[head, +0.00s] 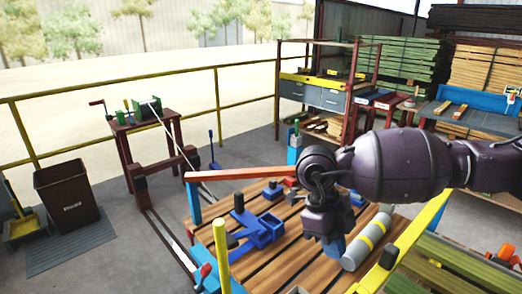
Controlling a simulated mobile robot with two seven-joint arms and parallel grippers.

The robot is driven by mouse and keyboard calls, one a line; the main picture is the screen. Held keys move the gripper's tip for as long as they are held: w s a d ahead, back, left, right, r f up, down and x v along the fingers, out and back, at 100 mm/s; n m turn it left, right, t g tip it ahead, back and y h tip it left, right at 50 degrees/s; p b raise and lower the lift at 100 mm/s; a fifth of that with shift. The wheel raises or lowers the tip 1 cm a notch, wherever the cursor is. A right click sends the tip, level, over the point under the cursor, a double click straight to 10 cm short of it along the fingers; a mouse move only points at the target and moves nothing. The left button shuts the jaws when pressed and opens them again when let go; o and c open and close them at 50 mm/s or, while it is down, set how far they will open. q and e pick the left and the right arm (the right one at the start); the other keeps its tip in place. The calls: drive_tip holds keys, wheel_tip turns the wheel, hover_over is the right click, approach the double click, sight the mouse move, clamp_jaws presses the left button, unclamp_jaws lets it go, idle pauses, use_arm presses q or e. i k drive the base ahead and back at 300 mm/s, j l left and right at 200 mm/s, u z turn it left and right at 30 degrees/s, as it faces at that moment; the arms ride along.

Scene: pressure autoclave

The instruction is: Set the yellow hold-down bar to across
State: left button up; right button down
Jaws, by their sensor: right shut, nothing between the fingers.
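A long yellow bar (418,238) runs slantwise along the right side of the slatted wooden table (270,262), with a black knob-like part (388,255) near its lower end. A shorter yellow post (221,254) stands upright at the table's front left. I cannot tell for certain which of these is the hold-down bar. My right gripper (326,238) points down over the table, to the left of the long bar and apart from it. It is shut and empty, and its wrist hides part of the table. My left gripper is out of view.
A grey cylinder with yellow bands (367,240) lies beside my right gripper. A blue clamp-like fixture (258,232) sits on the table. An orange-red bar (235,173) crosses behind it from a blue post (194,200). Open floor lies left of the table.

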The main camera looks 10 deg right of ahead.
sight(392, 256)
drive_tip(key=k, duration=1)
